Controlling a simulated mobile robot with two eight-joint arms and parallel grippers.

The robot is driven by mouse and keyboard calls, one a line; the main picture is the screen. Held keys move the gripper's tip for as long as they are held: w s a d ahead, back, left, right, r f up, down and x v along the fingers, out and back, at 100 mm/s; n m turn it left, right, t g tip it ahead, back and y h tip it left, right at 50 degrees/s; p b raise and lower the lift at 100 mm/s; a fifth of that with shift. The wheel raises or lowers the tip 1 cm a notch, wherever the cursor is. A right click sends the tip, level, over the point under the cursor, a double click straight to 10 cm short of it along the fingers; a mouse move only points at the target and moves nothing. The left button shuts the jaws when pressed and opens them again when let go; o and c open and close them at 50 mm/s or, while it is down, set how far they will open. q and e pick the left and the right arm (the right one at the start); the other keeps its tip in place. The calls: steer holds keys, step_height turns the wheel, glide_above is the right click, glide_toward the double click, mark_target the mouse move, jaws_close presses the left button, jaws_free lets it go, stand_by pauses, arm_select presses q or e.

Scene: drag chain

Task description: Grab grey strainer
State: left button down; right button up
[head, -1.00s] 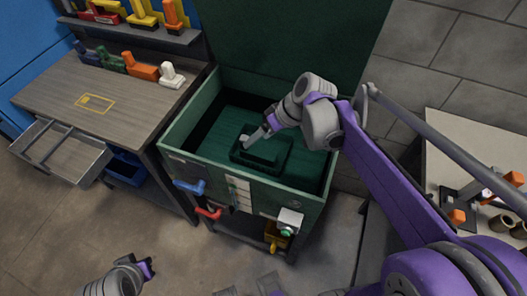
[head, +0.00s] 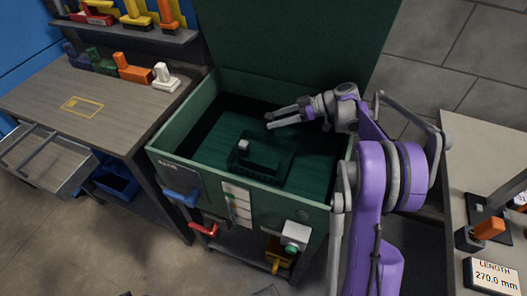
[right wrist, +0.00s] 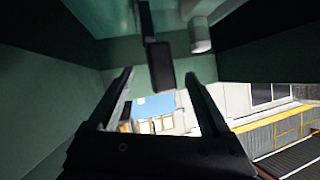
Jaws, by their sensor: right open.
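No thing in view is surely the grey strainer. A small light-grey block (head: 243,145) stands on a dark green tray-like holder (head: 270,180) inside the open green bin (head: 162,150). My right gripper (head: 268,120) is above the bin's interior, behind and to the right of the block, apart from it, with its fingers pointing left. In the right wrist view its two fingers (right wrist: 158,80) are spread with nothing held between them. A pale grey-white piece (head: 166,77) stands on the left bench. My left gripper is not in view.
The left bench (head: 50,105) has blue, green and orange pieces (head: 135,70) along its back and an open drawer (head: 40,160). The raised green lid (head: 295,40) is behind the bin. A right-hand table (head: 470,145) carries a length display (head: 495,276).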

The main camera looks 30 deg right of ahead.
mark_target(266, 123)
steer(key=x, duration=0.4)
steer(key=shift+a+f+b, duration=0.2)
steer(key=shift+f+b, duration=0.1)
jaws_close()
steer(key=shift+r, duration=0.1)
stand_by(1.0)
